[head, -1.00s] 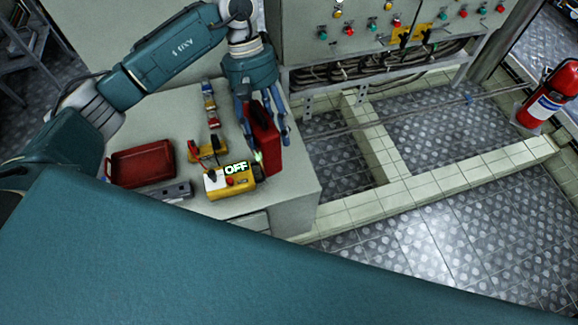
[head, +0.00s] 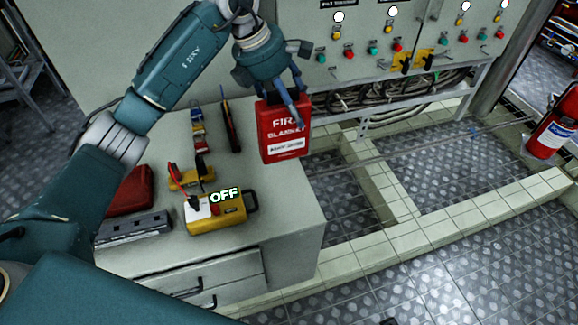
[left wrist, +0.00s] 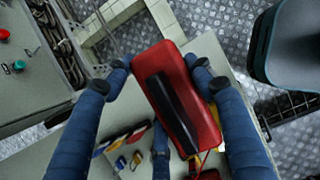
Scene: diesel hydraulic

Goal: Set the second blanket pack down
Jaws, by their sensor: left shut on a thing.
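The red fire blanket pack (head: 284,135) is held by my left gripper (head: 285,100) and hangs upright, its lettered face toward the head camera. It appears raised by the right edge of the grey cabinet top (head: 285,205); the gap beneath it is hard to judge. Another red case (head: 131,190) lies at the left of the cabinet top, partly hidden by my arm. My right gripper is not in view.
A yellow box marked OFF (head: 216,212), a grey metal block (head: 133,228) and several small tools (head: 199,135) are on the cabinet top. A control panel (head: 370,40) stands behind. A fire extinguisher (head: 552,132) is at right. The cabinet top's front right is clear.

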